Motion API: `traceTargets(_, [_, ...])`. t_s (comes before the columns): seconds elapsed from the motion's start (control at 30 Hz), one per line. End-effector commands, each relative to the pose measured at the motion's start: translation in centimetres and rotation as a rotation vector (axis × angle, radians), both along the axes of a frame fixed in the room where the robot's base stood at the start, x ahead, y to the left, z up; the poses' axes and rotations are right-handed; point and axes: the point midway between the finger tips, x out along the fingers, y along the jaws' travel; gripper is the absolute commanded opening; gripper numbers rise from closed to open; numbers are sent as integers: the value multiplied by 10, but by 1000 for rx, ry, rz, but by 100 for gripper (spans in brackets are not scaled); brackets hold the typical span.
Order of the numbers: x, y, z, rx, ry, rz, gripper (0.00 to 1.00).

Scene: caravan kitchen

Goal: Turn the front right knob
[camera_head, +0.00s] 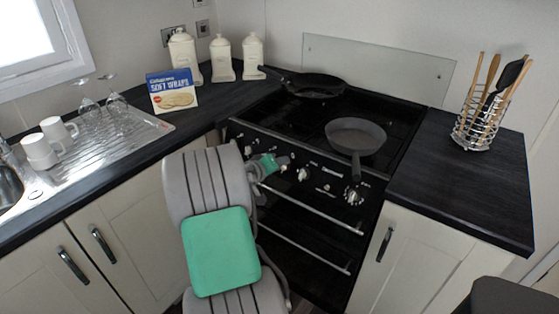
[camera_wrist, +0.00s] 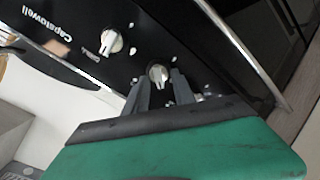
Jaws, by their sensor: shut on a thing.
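The black cooker has a front panel with a row of silver-white knobs. My gripper (camera_head: 283,161) is at the panel, left of a knob (camera_head: 303,174) near the middle. Another knob (camera_head: 353,196) is free at the right end of the panel. In the wrist view, my gripper (camera_wrist: 156,84) has its two fingers on either side of a silver knob (camera_wrist: 158,73) and is shut on it. A second knob (camera_wrist: 111,41) sits beside it, clear of the fingers. I cannot tell from the labels which burner the held knob serves.
A frying pan (camera_head: 355,134) stands on the front right of the hob, its handle pointing toward the panel. Another pan (camera_head: 315,86) is at the back left. Oven rails (camera_head: 312,210) run below the knobs. A utensil holder (camera_head: 473,133) stands on the right counter.

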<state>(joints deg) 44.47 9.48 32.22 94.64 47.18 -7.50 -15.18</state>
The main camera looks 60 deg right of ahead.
Motion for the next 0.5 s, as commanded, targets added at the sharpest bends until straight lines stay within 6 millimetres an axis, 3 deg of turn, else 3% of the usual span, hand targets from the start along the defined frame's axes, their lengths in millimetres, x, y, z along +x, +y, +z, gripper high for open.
traceTargets(0.5, [2,1,0,67,412,194,0])
